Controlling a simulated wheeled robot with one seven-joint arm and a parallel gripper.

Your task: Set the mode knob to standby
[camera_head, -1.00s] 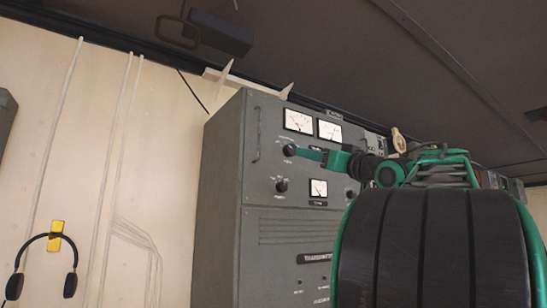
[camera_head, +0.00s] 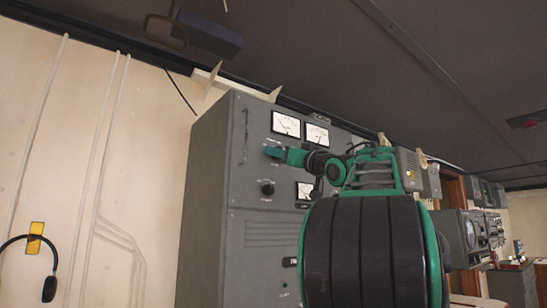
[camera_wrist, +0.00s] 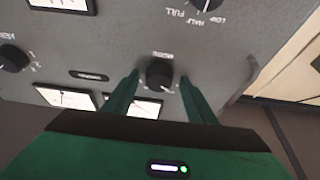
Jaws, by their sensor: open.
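My gripper (camera_wrist: 158,92) is open, its two green fingers on either side of a round black knob (camera_wrist: 159,74) on the grey panel. I cannot tell whether they touch it. The small label by this knob is too blurred to read, so I cannot confirm it is the mode knob. In the head view my gripper (camera_head: 274,154) is at the cabinet's upper left knob, below the meters, and mostly covers it. A second knob (camera_wrist: 208,4), marked FULL, HALF and LOW, shows at the top of the wrist view; it appears to be the lower knob (camera_head: 267,188) in the head view.
The grey cabinet (camera_head: 208,190) has a vertical handle and white meters (camera_head: 286,124) close to my gripper. Another knob (camera_wrist: 12,60) is at the wrist view's left. Headphones (camera_head: 48,288) hang on the wall at left. Other equipment (camera_head: 462,235) stands at right.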

